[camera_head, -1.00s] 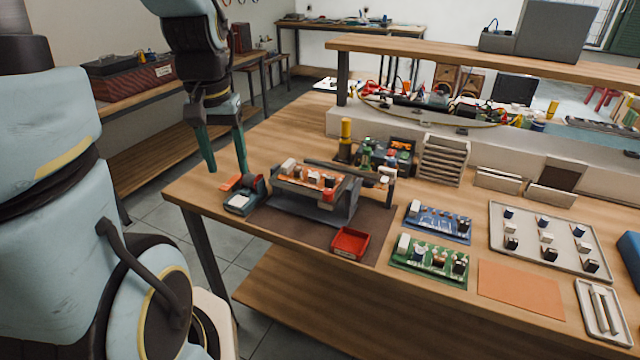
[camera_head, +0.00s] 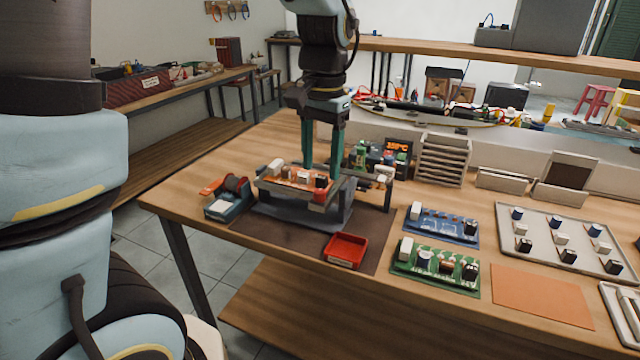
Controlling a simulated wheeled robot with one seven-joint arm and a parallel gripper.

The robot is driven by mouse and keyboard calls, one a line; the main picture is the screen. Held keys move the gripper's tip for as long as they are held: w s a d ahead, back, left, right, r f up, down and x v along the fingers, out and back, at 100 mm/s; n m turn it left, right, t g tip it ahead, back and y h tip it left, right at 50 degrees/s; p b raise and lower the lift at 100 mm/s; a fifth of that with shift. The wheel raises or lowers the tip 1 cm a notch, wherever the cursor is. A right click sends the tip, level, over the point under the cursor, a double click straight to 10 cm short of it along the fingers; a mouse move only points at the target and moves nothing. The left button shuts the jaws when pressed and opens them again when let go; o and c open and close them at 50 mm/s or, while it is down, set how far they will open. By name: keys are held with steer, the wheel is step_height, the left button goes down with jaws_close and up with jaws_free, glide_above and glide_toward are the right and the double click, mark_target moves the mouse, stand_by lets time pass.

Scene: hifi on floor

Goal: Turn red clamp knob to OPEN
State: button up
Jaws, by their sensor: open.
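A grey board holder (camera_head: 300,215) stands on the dark mat (camera_head: 265,235), with an orange circuit board (camera_head: 290,180) held across its top.
A red tray (camera_head: 346,250) sits in front of the holder, and a blue and grey spool device (camera_head: 228,198) is at its left. Green (camera_head: 436,265) and blue (camera_head: 442,226) circuit boards lie to the right. A grey rack (camera_head: 443,160) and small tools stand behind.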

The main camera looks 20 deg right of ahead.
mark_target(320, 191)
steer(key=shift+w+a+f, duration=0.1)
steer(key=shift+f, duration=2.65)
steer(key=shift+c, duration=0.3)
jaws_close()
